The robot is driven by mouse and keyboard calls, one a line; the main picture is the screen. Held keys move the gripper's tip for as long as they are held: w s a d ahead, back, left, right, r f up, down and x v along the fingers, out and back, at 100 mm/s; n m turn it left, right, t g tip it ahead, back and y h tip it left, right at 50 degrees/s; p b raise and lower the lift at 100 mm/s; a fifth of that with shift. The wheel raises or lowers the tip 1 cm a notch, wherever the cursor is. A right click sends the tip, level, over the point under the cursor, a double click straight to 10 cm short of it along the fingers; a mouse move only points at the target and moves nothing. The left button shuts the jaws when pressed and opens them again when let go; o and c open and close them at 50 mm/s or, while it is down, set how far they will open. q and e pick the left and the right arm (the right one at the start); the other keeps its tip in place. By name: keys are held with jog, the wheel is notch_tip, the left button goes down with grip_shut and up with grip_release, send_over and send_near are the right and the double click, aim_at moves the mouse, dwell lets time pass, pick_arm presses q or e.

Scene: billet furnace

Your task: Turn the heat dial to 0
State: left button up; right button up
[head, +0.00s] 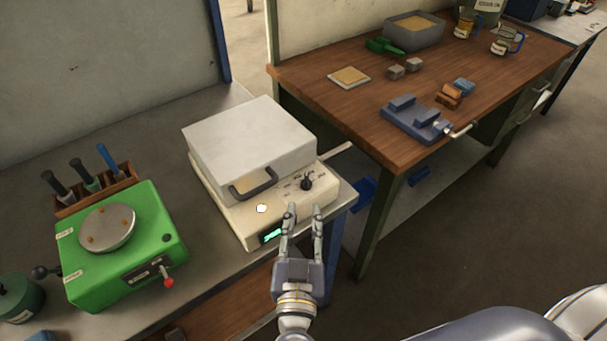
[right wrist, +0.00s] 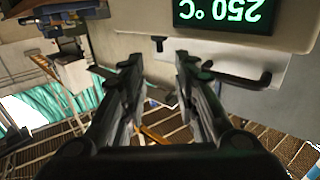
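The furnace is a cream box with a grey lid (head: 250,135) and a dark lid handle (head: 254,183). Its black heat dial (head: 307,184) sits on the top panel at the right, among small markings too small to read. A green-lit display (head: 270,235) is on the front; in the right wrist view it reads 250 °C (right wrist: 222,14), upside down. My right gripper (head: 304,210) is open and empty, its two fingers apart, just in front of the dial and not around it. A small black knob-like part (right wrist: 158,43) shows beyond its fingertips (right wrist: 160,62). My left gripper is out of view.
A green machine (head: 115,270) with a round metal plate stands left of the furnace, with a tool rack (head: 95,195) behind it. A wooden table (head: 345,110) at the right holds a vise (head: 415,120), blocks and a grey bin (head: 413,35). A gap separates the two benches.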

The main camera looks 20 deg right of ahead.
aim_at(306, 184)
jog(key=p+x, duration=0.3)
jog(key=x, duration=0.5)
jog(key=shift+w+d+r+p, duration=0.1)
jog(key=shift+w+d+p, duration=0.05)
jog(key=shift+w+p, duration=0.25)
jog(key=shift+w+d, duration=0.15)
jog(key=shift+w, duration=0.2)
grip_shut()
